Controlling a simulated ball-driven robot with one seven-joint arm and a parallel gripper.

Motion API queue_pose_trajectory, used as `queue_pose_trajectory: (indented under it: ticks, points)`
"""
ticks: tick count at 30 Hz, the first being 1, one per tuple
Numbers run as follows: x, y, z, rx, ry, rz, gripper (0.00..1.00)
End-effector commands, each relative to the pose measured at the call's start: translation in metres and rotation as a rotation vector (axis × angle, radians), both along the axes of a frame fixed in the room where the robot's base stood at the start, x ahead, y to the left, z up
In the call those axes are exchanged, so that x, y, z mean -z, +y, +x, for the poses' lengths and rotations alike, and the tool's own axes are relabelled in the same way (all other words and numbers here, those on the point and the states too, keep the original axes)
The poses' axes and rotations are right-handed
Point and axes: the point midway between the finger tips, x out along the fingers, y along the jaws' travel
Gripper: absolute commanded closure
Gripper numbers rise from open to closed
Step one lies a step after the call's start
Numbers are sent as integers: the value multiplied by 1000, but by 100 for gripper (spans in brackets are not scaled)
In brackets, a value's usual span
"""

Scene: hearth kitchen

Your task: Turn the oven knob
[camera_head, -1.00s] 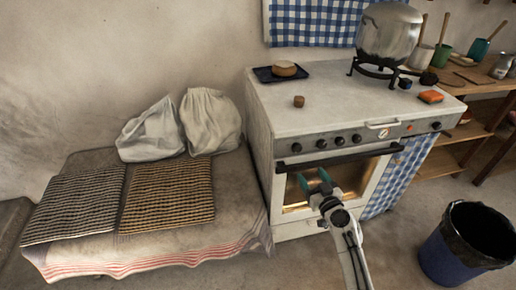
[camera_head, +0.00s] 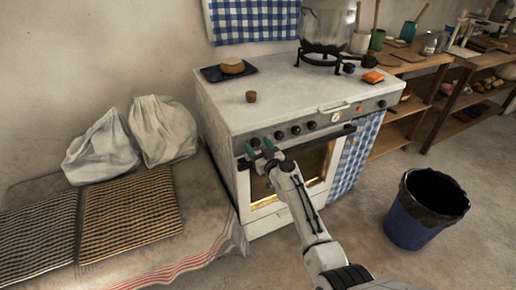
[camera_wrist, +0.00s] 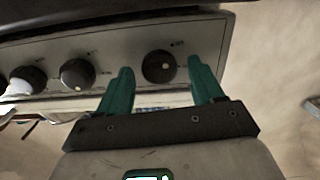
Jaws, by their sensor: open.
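The white oven (camera_head: 285,122) stands against the wall with a row of dark round knobs along its front panel. My gripper (camera_head: 259,149) is at the left end of that panel, by the leftmost oven knob (camera_head: 255,142). In the wrist view, my gripper's teal fingers (camera_wrist: 160,68) are apart. A dark knob with a pale dot (camera_wrist: 158,66) shows in the gap between the fingertips; whether they touch it I cannot tell.
A dark oven door handle (camera_head: 318,138) runs just below the knobs. A pot (camera_head: 326,24) and a small brown cup-like item (camera_head: 251,97) stand on top. A cloth-covered bench with white sacks (camera_head: 103,150) is left; a blue bin (camera_head: 410,228) is right on open floor.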

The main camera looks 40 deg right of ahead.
Motion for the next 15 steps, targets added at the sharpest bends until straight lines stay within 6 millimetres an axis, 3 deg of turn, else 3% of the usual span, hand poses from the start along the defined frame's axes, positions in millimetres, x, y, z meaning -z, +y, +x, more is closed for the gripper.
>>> queue_pose_trajectory:
  ticks: [10, 15]
  points:
    - [0, -1, 2, 0, 0, 0, 34]
    - [0, -1, 2, 0, 0, 0, 51]
